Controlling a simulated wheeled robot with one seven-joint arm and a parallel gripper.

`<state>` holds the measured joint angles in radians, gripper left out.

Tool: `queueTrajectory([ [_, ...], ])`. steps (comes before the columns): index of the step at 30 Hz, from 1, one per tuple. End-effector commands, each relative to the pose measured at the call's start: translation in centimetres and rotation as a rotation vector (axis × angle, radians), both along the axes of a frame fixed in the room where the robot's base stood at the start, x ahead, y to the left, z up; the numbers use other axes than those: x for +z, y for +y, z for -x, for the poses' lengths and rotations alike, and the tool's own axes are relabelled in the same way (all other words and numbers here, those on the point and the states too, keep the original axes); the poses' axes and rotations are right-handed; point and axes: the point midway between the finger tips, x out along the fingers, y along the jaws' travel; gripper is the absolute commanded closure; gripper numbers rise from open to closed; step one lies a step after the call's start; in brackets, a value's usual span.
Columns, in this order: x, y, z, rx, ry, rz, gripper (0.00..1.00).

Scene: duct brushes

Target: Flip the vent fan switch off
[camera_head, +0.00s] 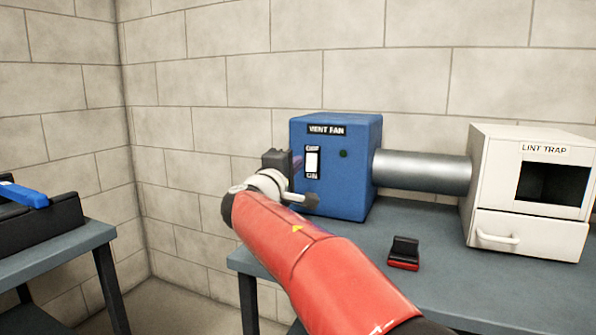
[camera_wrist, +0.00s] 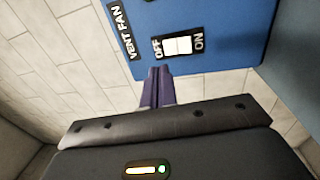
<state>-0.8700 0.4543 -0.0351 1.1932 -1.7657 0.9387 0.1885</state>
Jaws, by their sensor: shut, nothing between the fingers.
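The blue vent fan box (camera_head: 345,190) stands on the table, labelled VENT FAN. Its front has a white rocker switch (camera_head: 312,162) in a black frame, with OFF above it and ON below. A small dark green light (camera_head: 344,154) sits to the right of the switch. My gripper (camera_head: 297,163) is just left of the switch in the head view, shut and empty. In the wrist view, its purple fingers (camera_wrist: 158,74) are together near the box edge, close to the switch (camera_wrist: 178,46) on its OFF side. I cannot tell whether they touch the box.
A metal duct (camera_head: 425,172) joins the box to the white lint trap (camera_head: 483,185), which has a dark opening and a drawer. A black and red object (camera_head: 404,253) lies on the grey table (camera_head: 450,280). A second table (camera_head: 60,250) at left holds a black tray (camera_head: 45,222) with a blue-handled item (camera_head: 22,194).

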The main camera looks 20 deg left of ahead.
Motion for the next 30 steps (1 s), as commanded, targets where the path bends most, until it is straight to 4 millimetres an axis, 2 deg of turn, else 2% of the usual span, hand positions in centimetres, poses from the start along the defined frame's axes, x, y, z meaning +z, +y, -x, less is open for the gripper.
queueTrajectory([
  [6, 0.4, 0.3, 4.3, 0.000, 0.000, 0.000, 1.00],
  [12, 0.7, 0.5, 6.9, -0.002, 0.001, 0.001, 1.00],
  [18, 0.9, 0.5, 7.6, -0.003, 0.001, 0.001, 1.00],
  [30, 0.9, 0.5, 7.6, -0.003, 0.001, 0.002, 1.00],
])
